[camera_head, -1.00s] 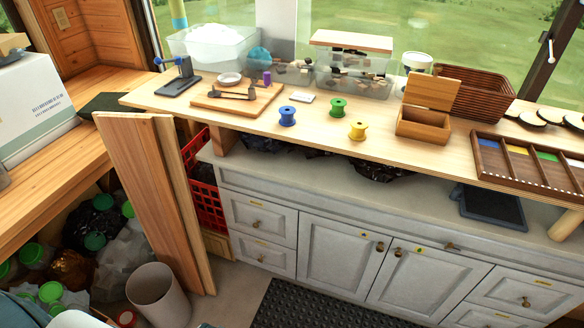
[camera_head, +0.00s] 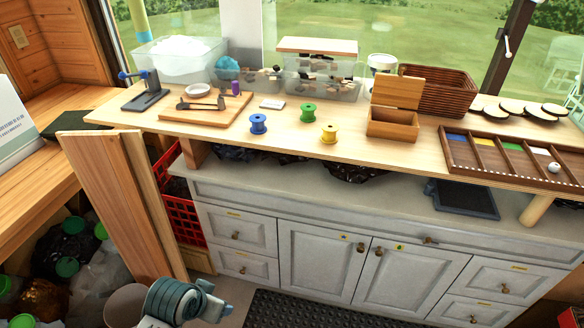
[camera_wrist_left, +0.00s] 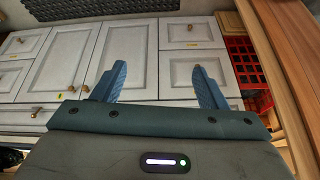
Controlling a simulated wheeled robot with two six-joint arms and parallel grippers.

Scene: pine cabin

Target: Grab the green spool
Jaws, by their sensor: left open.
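The green spool (camera_head: 307,113) stands upright on the wooden worktop (camera_head: 215,137), with a blue spool (camera_head: 258,124) to its left and a yellow spool (camera_head: 329,134) nearer the front edge to its right. My left gripper (camera_wrist_left: 157,75) shows in the left wrist view with its two blue fingers apart and nothing between them; the white cabinet fronts lie beyond it. Part of my left arm shows low in the head view, well below the worktop, but its fingers are not visible there. My right gripper is not in view.
An open wooden box (camera_head: 393,124) stands right of the spools, and a compartment tray (camera_head: 463,160) lies farther right. Clear bins (camera_head: 325,86) stand behind. A cutting board (camera_head: 190,113) lies left. A tall wooden panel (camera_head: 105,200) leans beside a red crate (camera_head: 182,217).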

